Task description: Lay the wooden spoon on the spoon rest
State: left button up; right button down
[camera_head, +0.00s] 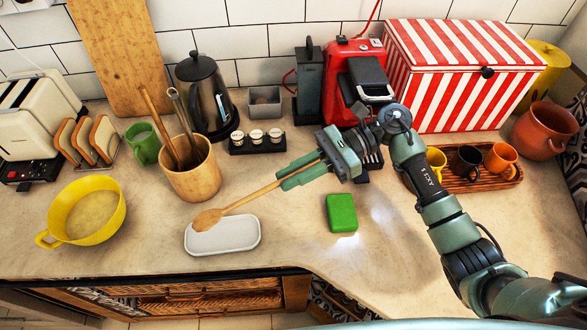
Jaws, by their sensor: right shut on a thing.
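The wooden spoon (247,200) is held by my right gripper (300,172), which is shut on the end of its handle. The spoon slants down to the left, and its bowl is over the left end of the spoon rest. The spoon rest (236,236) is a white, shallow oblong dish on the counter near the front edge. I cannot tell whether the spoon's bowl touches the rest or hovers just above it. My left gripper is not in view.
A green block (341,213) lies right of the rest. A wooden utensil crock (193,177) stands behind it, and a yellow colander (88,211) stands to the left. A spice rack (257,141), a red coffee machine (348,75) and a cup tray (475,181) are farther back.

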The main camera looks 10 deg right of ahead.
notch_tip(320, 180, down, 5)
jog(key=shift+f+b, duration=0.1)
jog(key=shift+b, duration=0.9)
jog(key=f+b, duration=0.2)
jog(key=b, duration=0.1)
jog(key=shift+f+b, duration=0.25)
jog(key=shift+b, duration=0.4)
